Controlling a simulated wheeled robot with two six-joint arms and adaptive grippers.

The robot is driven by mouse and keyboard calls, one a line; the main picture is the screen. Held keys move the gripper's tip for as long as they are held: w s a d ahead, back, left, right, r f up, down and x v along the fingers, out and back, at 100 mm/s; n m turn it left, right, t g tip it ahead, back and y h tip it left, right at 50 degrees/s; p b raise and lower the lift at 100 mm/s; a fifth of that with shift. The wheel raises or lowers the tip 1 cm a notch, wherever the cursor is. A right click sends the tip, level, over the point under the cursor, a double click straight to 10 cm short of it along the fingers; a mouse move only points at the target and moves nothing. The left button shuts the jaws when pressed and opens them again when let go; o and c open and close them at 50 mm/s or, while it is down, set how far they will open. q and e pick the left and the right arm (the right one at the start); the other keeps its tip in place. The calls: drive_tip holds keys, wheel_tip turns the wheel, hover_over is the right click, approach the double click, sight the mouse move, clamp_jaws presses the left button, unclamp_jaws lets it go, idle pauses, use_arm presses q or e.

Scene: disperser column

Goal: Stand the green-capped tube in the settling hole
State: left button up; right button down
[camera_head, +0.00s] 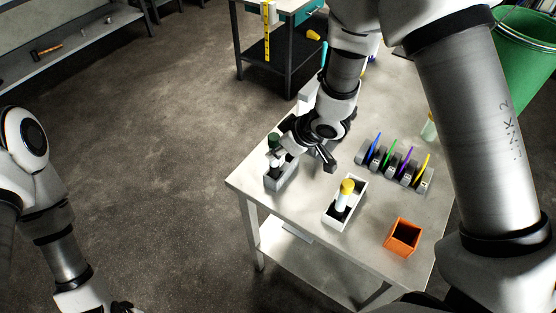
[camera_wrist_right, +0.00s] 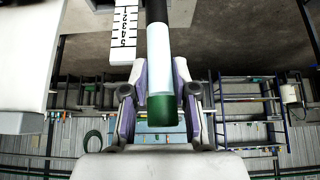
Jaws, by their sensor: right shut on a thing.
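The green-capped tube shows in the wrist view with its green cap (camera_wrist_right: 162,108) between the fingers and its pale body (camera_wrist_right: 160,62) extending away to a dark end section. My right gripper (camera_wrist_right: 160,100) is shut on it near the cap. In the head view the green cap (camera_head: 274,140) shows beside my right gripper (camera_head: 278,152), above a grey block (camera_head: 283,181) at the table's left edge. The settling hole cannot be made out, and I cannot tell whether the tube touches the block. My left gripper (camera_head: 122,306) barely shows at the bottom edge.
On the table (camera_head: 300,215) stand a white tray (camera_head: 335,218) with a yellow-capped tube (camera_head: 345,193), an orange box (camera_head: 403,240) and a grey rack (camera_head: 405,178) of coloured sticks. A numbered white scale (camera_wrist_right: 125,28) appears beside the tube in the wrist view.

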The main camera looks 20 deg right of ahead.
drive_tip(key=f, duration=0.1)
drive_tip(key=w+f, duration=0.1)
drive_tip(key=f, duration=0.3)
drive_tip(key=shift+w+a, duration=0.1)
drive_tip(key=shift+w, duration=0.3)
drive_tip(key=shift+w+r, duration=0.1)
drive_tip(key=shift+s+r, duration=0.15)
drive_tip(key=shift+s, duration=0.05)
drive_tip(key=c, duration=0.9)
unclamp_jaws()
drive_tip(key=shift+s+a+r, duration=0.1)
drive_tip(key=shift+s+r, duration=0.1)
drive_tip(key=shift+s, duration=0.05)
drive_tip(key=shift+w+f, duration=0.15)
drive_tip(key=shift+w, duration=0.1)
use_arm(q)
drive_tip(key=shift+w+a+f, duration=0.1)
drive_tip(key=shift+w+f, duration=0.25)
drive_tip(key=shift+w, duration=0.2)
use_arm(e)
drive_tip(key=v, duration=1.2)
